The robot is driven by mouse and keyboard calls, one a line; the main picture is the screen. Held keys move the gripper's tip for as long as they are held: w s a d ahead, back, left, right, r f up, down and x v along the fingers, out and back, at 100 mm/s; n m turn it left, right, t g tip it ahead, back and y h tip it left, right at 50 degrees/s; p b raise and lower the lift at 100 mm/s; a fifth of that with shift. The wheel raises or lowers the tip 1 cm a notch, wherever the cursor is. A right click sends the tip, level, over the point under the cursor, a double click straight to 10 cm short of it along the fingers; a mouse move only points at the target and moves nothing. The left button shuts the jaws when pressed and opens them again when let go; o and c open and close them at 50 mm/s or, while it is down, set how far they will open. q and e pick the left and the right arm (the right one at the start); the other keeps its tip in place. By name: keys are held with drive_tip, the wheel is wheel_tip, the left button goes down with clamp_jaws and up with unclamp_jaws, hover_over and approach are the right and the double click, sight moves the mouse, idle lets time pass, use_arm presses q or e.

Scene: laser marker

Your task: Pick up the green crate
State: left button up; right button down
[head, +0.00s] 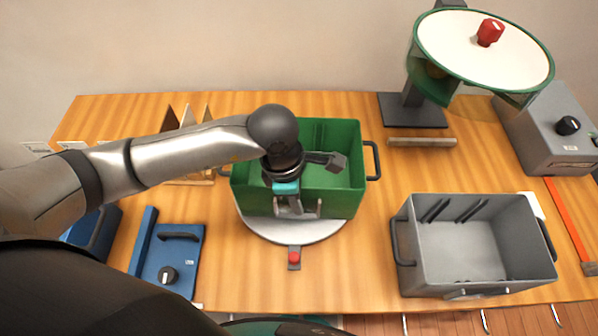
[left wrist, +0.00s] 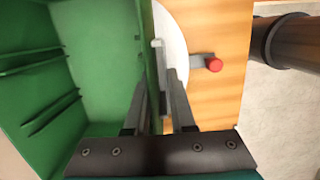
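The green crate (head: 342,205) stands upright and looks empty, on a round pale plate (head: 262,228) in the middle of the table. It has a dark handle on its right side. My left gripper (head: 296,208) is at the crate's near wall, pointing down. In the left wrist view the fingers (left wrist: 157,95) are apart, one on the inner side of the green wall (left wrist: 152,60) and one on the outer side. A gap shows beside the wall, so the gripper looks open around it. My arm hides part of the crate's left side. My right gripper is in neither view.
A grey crate (head: 403,262) stands at the right. A red button (head: 294,258) is in front of the plate. A stand with a round green-rimmed disc (head: 455,45) rises at the back right. A blue panel (head: 185,270) lies front left.

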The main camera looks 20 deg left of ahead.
use_arm(q)
clamp_jaws()
drive_tip(key=shift+w, duration=0.1)
idle(0.8)
